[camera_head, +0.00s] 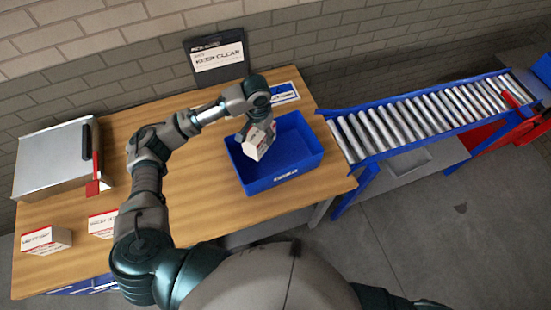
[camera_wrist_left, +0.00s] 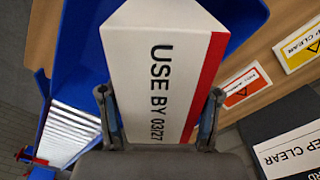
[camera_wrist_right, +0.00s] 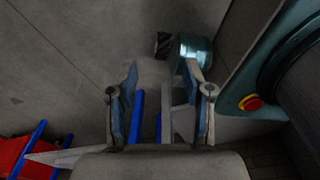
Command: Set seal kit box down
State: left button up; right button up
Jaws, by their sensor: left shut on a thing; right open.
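The seal kit box (camera_head: 257,143) is white with a red edge and sits tilted at the blue bin. My left gripper (camera_head: 245,130) is shut on it, over the left part of the blue bin (camera_head: 304,166). In the left wrist view the box (camera_wrist_left: 160,65) fills the space between the two fingers (camera_wrist_left: 160,115) and reads "USE BY 03/27"; the blue bin (camera_wrist_left: 90,60) shows behind it. I cannot tell whether the box touches the bin's floor. My right gripper (camera_wrist_right: 163,95) is open and empty above the grey floor, out of the head view.
The wooden table (camera_head: 200,215) carries two more white-and-red boxes (camera_head: 46,240) at the front left and a metal device (camera_head: 55,158) with a red handle. A roller conveyor (camera_head: 420,118) adjoins the right.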

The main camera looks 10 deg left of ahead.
pick_arm(q)
jog(key=w+d+f+m, duration=0.1)
jog(key=d+m, duration=0.4)
jog(key=m, duration=0.6)
send_over(276, 159)
jog(key=f, duration=1)
jog(key=shift+s+d+f, duration=0.1)
jog(key=shift+d, duration=0.1)
jog(key=shift+f, duration=0.15)
jog(key=shift+a, duration=0.3)
jog(key=o, duration=1.2)
jog(key=shift+a+f, duration=0.1)
jog(key=shift+c, duration=0.2)
jog(key=shift+o, duration=0.8)
jog(key=shift+a, duration=0.15)
jog(key=shift+d, duration=0.2)
jog(key=shift+d+r, duration=0.1)
jog(key=shift+r, duration=0.1)
notch_tip(276, 159, up, 12)
pick_arm(e)
jog(key=shift+s+d+f, duration=0.1)
jog(key=shift+d+f, duration=0.1)
jog(key=shift+f, duration=0.05)
